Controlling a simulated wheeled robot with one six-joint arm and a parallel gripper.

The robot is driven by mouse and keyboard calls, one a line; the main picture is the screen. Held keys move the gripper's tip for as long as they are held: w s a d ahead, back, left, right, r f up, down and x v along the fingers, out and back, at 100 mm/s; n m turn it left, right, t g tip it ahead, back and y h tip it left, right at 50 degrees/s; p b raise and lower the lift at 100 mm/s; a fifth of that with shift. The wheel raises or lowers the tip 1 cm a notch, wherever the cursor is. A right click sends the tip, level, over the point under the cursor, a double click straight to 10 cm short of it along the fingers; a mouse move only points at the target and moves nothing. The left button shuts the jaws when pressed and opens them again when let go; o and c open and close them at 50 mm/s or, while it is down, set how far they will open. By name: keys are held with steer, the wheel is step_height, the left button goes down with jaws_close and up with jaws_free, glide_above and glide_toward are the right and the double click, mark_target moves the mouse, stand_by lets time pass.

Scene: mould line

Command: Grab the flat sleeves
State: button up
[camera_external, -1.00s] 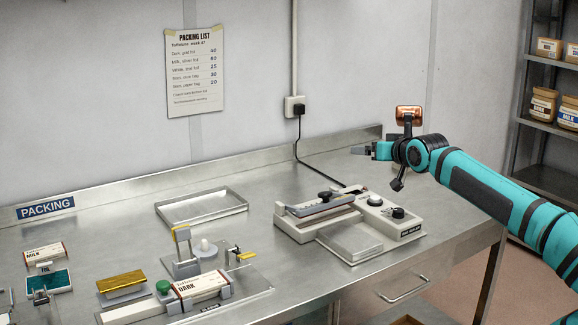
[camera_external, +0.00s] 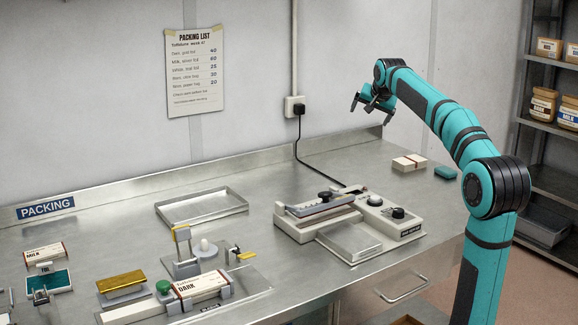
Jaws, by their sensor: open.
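A small stack of flat, pale card pieces with a brown band (camera_external: 408,163), which look like the flat sleeves, lies at the back right of the steel bench. My gripper (camera_external: 371,108) is open and empty, raised above the bench's back edge, up and to the left of the stack and apart from it. Its fingers point down and to the left. A sleeve marked MILK (camera_external: 45,253) lies at the far left, and one marked DARK (camera_external: 200,287) sits in a holder at the front.
A heat sealer (camera_external: 350,220) with a cord to the wall stands between the stack and an empty metal tray (camera_external: 202,206). A teal block (camera_external: 445,173) lies right of the stack. Gold foil sheets (camera_external: 121,282) lie front left. Shelves with jars (camera_external: 543,105) stand at the right.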

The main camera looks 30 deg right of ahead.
steer(key=w+d+f+m+g, duration=0.2)
steer(key=w+d+f, duration=0.15)
steer(key=d, duration=0.45)
steer(key=w+d+f+m+g, duration=0.25)
steer(key=w+d, duration=0.25)
steer(key=d, duration=0.3)
steer(key=m+g+y, duration=0.3)
steer(key=m, duration=0.1)
glide_above(409, 160)
steer(key=f, duration=1.1)
steer(key=shift+w+a+f, duration=0.2)
steer(key=shift+a+f, duration=0.05)
steer(key=shift+f, duration=0.15)
steer(key=shift+s+d+f, duration=0.1)
steer(key=shift+d+f, duration=0.3)
steer(key=shift+d, duration=0.05)
steer(key=shift+f, duration=3.7)
steer(key=c, duration=1.1)
steer(key=shift+r, duration=0.1)
steer(key=shift+c, duration=0.2)
